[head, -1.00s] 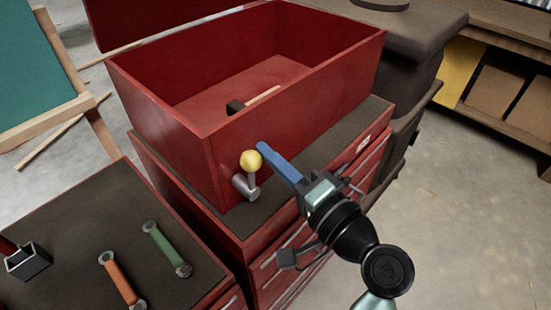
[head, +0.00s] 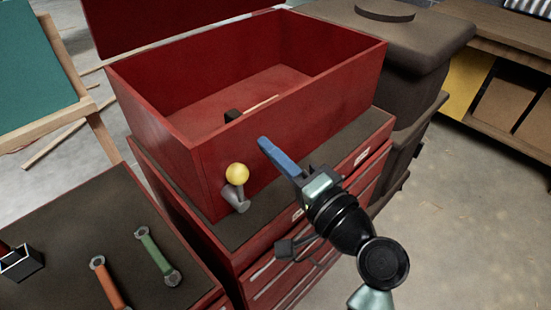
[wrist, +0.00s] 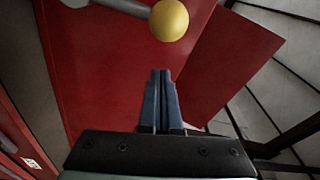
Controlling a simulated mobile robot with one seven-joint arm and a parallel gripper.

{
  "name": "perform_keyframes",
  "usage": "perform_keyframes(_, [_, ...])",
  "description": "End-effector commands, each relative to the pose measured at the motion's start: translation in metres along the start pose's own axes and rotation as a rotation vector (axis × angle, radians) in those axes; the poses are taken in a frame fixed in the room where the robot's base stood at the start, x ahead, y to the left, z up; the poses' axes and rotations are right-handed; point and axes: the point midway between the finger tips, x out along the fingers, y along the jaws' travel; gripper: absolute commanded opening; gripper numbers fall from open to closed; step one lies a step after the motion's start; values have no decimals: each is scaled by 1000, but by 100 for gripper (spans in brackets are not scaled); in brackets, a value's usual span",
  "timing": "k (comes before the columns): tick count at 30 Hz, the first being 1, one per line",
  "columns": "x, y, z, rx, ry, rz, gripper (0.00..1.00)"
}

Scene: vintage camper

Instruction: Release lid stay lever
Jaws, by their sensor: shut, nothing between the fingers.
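The lid stay lever, with a yellow ball knob (head: 237,173) on a grey shaft and pivot (head: 238,200), is on the near outer face of the open red chest (head: 255,140). The shaft stands nearly upright. The red lid (head: 170,18) is raised behind the chest. My gripper (head: 262,141) has its blue fingers together and empty. In the head view it is right of the knob and a little higher, with a visible gap. In the wrist view the closed fingertips (wrist: 160,72) point toward the chest, and the knob (wrist: 169,19) is beyond them, near the top edge.
The chest stands on a red drawer cabinet with a dark top (head: 240,230). A dark bench at lower left holds a green-handled tool (head: 155,253) and an orange-handled tool (head: 108,283). Open floor (head: 450,200) lies at right.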

Motion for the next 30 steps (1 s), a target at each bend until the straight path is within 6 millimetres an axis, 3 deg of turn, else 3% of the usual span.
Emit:
perform_keyframes(1, [-18,5,-1,2,9,3,0])
perform_keyframes(3, [-36,4,-1,2,10,3,0])
perform_keyframes(12, [-90,2,-1,1,9,2,0])
perform_keyframes(18, [-100,1,0,1,6,1,0])
perform_keyframes(30, [-100,1,0,1,6,1,0])
